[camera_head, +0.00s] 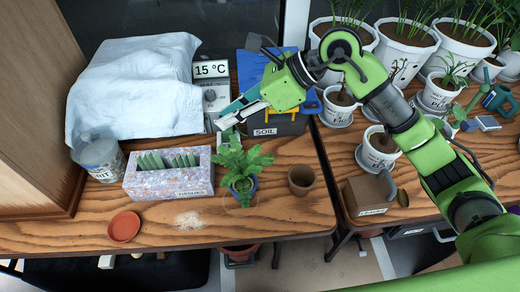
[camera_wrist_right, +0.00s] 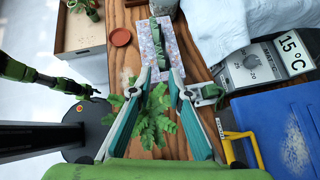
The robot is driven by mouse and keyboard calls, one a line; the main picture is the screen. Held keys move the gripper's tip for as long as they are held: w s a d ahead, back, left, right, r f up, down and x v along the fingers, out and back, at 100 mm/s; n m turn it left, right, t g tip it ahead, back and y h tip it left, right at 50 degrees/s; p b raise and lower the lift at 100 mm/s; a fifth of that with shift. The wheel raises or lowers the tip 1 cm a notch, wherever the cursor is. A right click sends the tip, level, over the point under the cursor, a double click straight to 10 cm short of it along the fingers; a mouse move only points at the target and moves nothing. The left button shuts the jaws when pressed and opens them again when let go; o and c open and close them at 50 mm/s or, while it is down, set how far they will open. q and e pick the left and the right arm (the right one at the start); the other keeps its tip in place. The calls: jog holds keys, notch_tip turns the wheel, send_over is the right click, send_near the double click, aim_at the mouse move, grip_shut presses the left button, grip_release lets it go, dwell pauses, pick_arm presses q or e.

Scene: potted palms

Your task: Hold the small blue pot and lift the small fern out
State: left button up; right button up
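The small fern (camera_head: 241,163) stands upright in the small blue pot (camera_head: 243,188) near the front of the wooden table, in the head view. In the right wrist view the fern (camera_wrist_right: 154,122) shows below and between the fingers, and its leaves hide the pot. My right gripper (camera_head: 222,124) is above and behind the fern, apart from it. Its two fingers are spread with nothing between them in the right wrist view (camera_wrist_right: 158,80). My left gripper is not seen in the head view; a dark and green arm of mine (camera_wrist_right: 45,80) shows at the left of the right wrist view.
A speckled box of tags (camera_head: 168,180) stands left of the fern, an empty brown pot (camera_head: 301,180) to its right. A thermostat box reading 15 °C (camera_head: 211,95) and the soil bin (camera_head: 285,128) are behind. An orange saucer (camera_head: 123,227) lies front left.

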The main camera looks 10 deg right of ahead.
aim_at(244, 176)
jog(key=s+d+f+n+g+h, duration=0.2)
jog(key=s+d+f+h, duration=0.3)
jog(key=f, duration=0.4)
jog(key=x, duration=0.3)
jog(key=w+x, duration=0.1)
jog(key=x, duration=0.7)
jog(key=shift+w+d+f, duration=0.1)
jog(key=shift+w+d, duration=0.05)
jog(key=shift+d, duration=0.15)
jog(key=c, duration=0.3)
grip_shut()
